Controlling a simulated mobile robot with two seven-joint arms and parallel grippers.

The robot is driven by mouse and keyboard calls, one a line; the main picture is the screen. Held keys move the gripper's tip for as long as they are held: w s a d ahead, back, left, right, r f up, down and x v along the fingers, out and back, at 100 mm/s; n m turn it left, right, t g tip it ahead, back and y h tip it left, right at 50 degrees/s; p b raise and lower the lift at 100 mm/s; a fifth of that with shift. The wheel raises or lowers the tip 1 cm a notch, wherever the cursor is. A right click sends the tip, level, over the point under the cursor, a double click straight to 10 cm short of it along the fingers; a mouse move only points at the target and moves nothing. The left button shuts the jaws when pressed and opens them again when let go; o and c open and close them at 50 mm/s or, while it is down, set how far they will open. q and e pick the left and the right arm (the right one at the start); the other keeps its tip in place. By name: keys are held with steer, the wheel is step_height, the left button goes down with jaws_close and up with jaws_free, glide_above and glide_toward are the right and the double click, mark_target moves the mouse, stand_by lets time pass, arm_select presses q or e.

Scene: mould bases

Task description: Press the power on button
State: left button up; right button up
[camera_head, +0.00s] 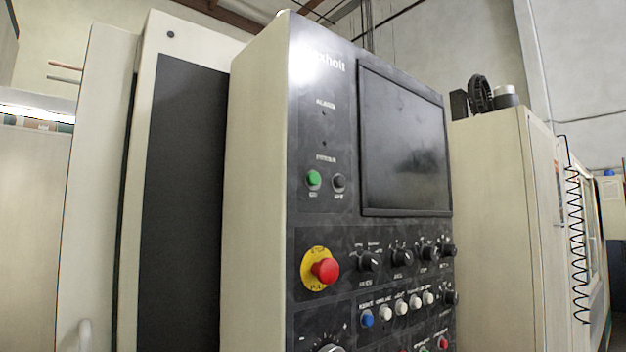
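A machine control panel (340,240) with a black face stands in the middle, turned a little to the right. A green round button (313,178) sits on its upper left part, with a black round button (339,182) just right of it. Small labels lie under both but are too blurred to read surely. A red mushroom button (325,270) on a yellow ring is below them. The panel's screen (405,145) is dark. Neither of my grippers shows in this view.
Black knobs (369,262) and small white and blue buttons (367,319) fill the lower panel. A cream cabinet (495,220) with a black coiled cable (577,245) stands at right. Cream machine housing with a dark panel (180,200) is at left.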

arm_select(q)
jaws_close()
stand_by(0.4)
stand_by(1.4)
